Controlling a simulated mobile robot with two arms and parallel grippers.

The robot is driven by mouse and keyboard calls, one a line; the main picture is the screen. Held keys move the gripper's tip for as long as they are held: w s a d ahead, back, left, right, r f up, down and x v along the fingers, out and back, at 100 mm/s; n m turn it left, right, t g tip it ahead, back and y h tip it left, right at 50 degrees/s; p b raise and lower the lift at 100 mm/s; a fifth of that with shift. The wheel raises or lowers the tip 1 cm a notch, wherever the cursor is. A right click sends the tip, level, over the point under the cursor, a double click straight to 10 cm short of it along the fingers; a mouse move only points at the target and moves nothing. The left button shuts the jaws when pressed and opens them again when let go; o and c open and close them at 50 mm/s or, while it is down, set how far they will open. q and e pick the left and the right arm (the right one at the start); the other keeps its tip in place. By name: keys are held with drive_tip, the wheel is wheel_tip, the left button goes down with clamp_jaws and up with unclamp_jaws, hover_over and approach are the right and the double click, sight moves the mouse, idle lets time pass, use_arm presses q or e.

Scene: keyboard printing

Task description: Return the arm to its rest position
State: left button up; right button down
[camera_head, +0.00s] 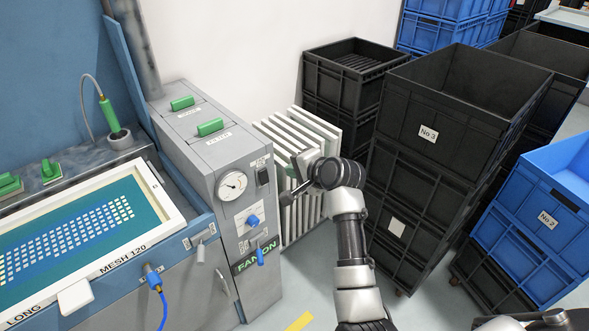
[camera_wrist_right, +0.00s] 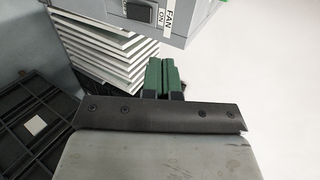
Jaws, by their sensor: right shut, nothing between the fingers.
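My right gripper (camera_head: 292,180) is in the middle of the head view, in front of the white stacked panels and just right of the grey control cabinet (camera_head: 205,155). In the right wrist view, its two green-padded fingers (camera_wrist_right: 162,75) are side by side, shut with nothing between them. They appear apart from the cabinet, whose FAN switch (camera_wrist_right: 139,12) shows at the top. My left gripper is not in view.
White slatted panels (camera_head: 297,130) stand beside the cabinet. Stacked black crates (camera_head: 428,133) and blue crates (camera_head: 548,222) are on the right. The printing screen frame (camera_head: 150,190) is at left. Bare floor (camera_head: 300,285) shows between cabinet and crates.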

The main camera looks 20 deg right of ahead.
idle(0.3)
drive_tip(key=s+a+f+n+g+h, duration=0.15)
drive_tip(key=s+f, duration=0.35)
drive_tip(key=f, duration=0.7)
drive_tip(key=s+f+n+g, duration=0.25)
drive_tip(key=s+f, duration=0.25)
drive_tip(key=f, duration=0.6)
drive_tip(key=s+f+n+g+h, duration=0.1)
drive_tip(key=s+f+n, duration=0.3)
drive_tip(key=f, duration=0.8)
drive_tip(key=s+d+f+n+g, duration=0.1)
drive_tip(key=s+f+n, duration=0.2)
drive_tip(key=s, duration=1)
drive_tip(key=s+d+f+n+g+h, duration=0.1)
drive_tip(key=s+f+n+g, duration=0.1)
drive_tip(key=s+f, duration=0.7)
drive_tip(key=s+d+f+n+g, duration=0.1)
drive_tip(key=s+f, duration=0.5)
drive_tip(key=s, duration=1.2)
drive_tip(key=n+g, duration=0.1)
drive_tip(key=n, duration=0.1)
drive_tip(key=shift+s+f+n+h, duration=0.15)
drive_tip(key=shift+f+n+h, duration=0.15)
drive_tip(key=shift+f+h, duration=0.05)
